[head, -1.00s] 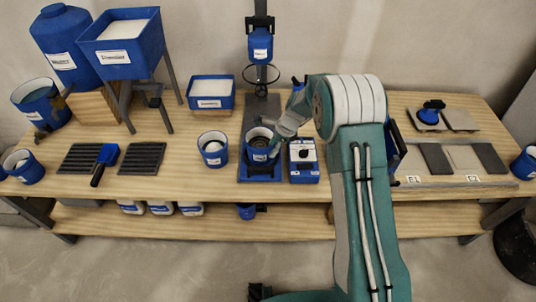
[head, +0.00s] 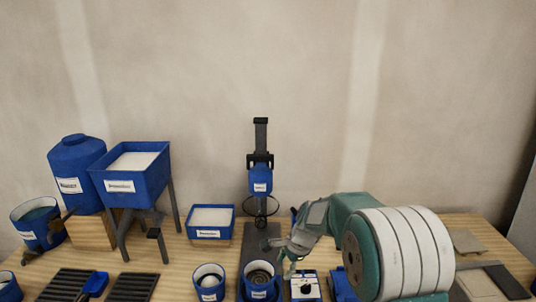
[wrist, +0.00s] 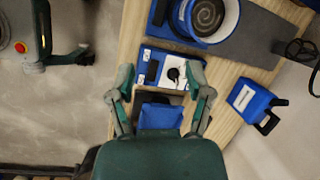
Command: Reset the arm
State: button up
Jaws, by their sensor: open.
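My gripper (wrist: 160,85) is open in the wrist view, with its two fingers spread apart and nothing held between them. In the head view my gripper (head: 287,250) hangs above the bench, near the mixing bucket. The blue mixing bucket (head: 259,281) stands on the mixer base, and it also shows at the top of the wrist view (wrist: 208,18). The control box with a black knob (head: 305,287) stands just right of the bucket. In the wrist view this box (wrist: 165,68) lies just beyond the fingertips. Between the fingers a blue object (wrist: 160,117) shows below, apparently apart from them.
The mixer column (head: 261,135) stands behind the bucket. A blue hopper (head: 130,180) on legs and a blue tank (head: 76,165) stand at the left. A white-filled tray (head: 211,221) sits at the back. Tiles (head: 467,241) lie at the right. The space above the bench is mostly clear.

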jog(key=s+d+r+n+t+h, duration=0.15)
jog(key=s+d+r+n, duration=0.3)
jog(key=s+r, duration=0.55)
jog(key=s+d+r+n+t+h, duration=0.15)
jog(key=s+d+r+n, duration=0.25)
jog(key=s+r+n, duration=0.55)
jog(key=s+d+f+t, duration=0.1)
jog(key=s+d, duration=0.1)
jog(key=s, duration=0.9)
jog(key=shift+f+t+h, duration=0.3)
jog(key=shift+f, duration=0.1)
